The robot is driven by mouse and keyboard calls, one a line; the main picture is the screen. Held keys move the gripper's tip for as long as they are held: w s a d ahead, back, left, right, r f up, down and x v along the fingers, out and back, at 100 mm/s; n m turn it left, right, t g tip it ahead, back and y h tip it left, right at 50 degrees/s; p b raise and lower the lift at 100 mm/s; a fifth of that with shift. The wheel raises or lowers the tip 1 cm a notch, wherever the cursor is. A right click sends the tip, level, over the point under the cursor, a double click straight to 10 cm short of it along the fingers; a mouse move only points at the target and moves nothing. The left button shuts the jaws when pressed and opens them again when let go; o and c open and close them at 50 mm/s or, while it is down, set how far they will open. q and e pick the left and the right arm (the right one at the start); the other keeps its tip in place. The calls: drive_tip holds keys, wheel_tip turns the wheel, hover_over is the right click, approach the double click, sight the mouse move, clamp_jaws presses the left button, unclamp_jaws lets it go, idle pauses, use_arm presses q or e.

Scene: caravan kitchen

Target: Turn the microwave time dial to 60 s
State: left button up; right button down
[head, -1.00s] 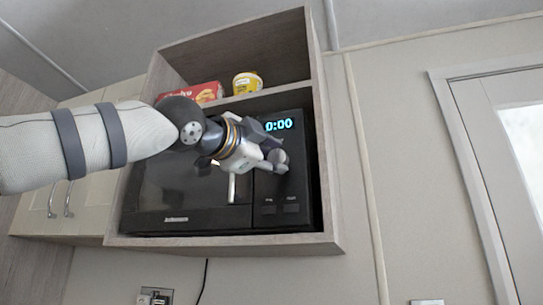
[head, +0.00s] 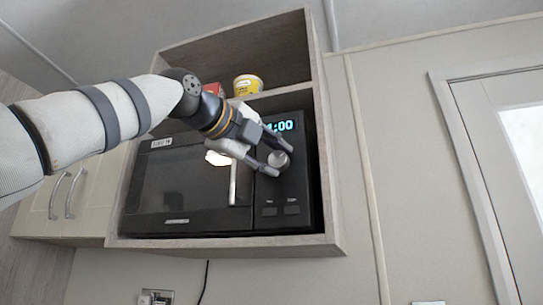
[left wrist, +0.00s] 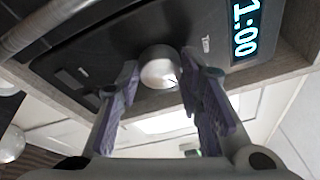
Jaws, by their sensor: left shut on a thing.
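The black microwave (head: 190,195) sits in a wooden wall cabinet. Its round silver time dial (head: 279,159) is on the right-hand panel, under the blue display (head: 283,126). In the left wrist view the display (left wrist: 245,28) reads 1:00. My left gripper (head: 276,160) is at the dial, with one finger on each side of it. In the left wrist view the dial (left wrist: 158,66) sits between the fingertips of my left gripper (left wrist: 160,80), which is shut on it. My right gripper is in neither view.
Two buttons (head: 281,210) are below the dial. The vertical silver door handle (head: 233,184) is just left of the panel. A yellow tub (head: 247,85) and a red box (head: 213,90) stand on the shelf above. The cabinet side wall (head: 326,160) is close on the right.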

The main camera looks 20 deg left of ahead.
use_arm(q)
drive_tip(key=shift+a+r+m, duration=0.1)
drive_tip(key=shift+r+m, duration=0.1)
drive_tip(key=shift+m, duration=0.2)
drive_tip(key=o, duration=1.2)
drive_tip(key=shift+c, duration=0.2)
drive_tip(key=shift+f, duration=0.1)
drive_tip(key=v, duration=1.2)
